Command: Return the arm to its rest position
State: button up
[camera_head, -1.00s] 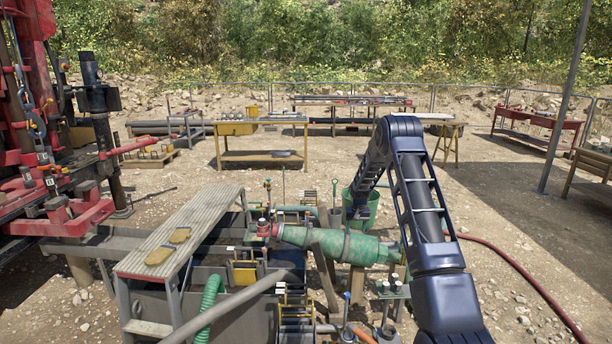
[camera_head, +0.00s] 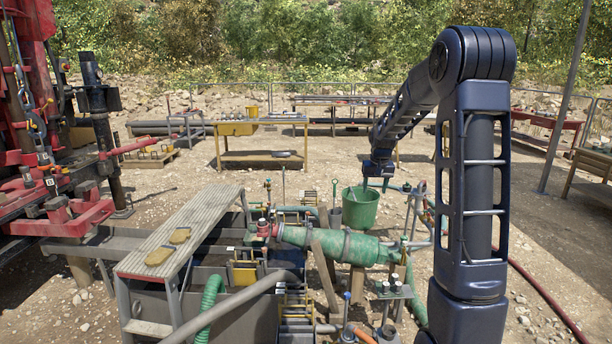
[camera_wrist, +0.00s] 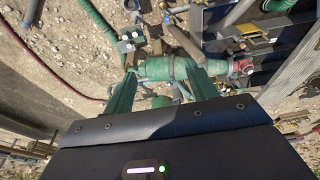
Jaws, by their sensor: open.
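My arm (camera_head: 474,170) is dark blue and stands at the right in the head view, its elbow high and its forearm sloping down to the left. My gripper (camera_head: 374,182) hangs at the forearm's end, small, by the rim of a green bucket (camera_head: 360,212); I cannot tell whether they touch. In the wrist view my gripper (camera_wrist: 160,76) shows two green fingers spread apart, with nothing held between them. A green cone-shaped vessel (camera_wrist: 165,68) shows beyond the fingers; in the head view the vessel (camera_head: 340,246) lies below my gripper.
A grey walkway bench (camera_head: 185,232) with two tan pads stands over the tank at left. A red drill rig (camera_head: 40,150) fills the far left. Valves and pipes (camera_head: 415,215) stand close left of my arm. A red hose (camera_head: 545,297) runs on the gravel at right. A work table (camera_head: 260,155) stands behind.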

jog(key=s+r, duration=0.7)
jog(key=s, duration=0.5)
jog(key=s+d+r+t, duration=0.1)
jog(key=s+d+t, duration=0.1)
jog(key=s, duration=2.6)
jog(key=shift+s+r, duration=0.15)
jog(key=shift+r, duration=0.1)
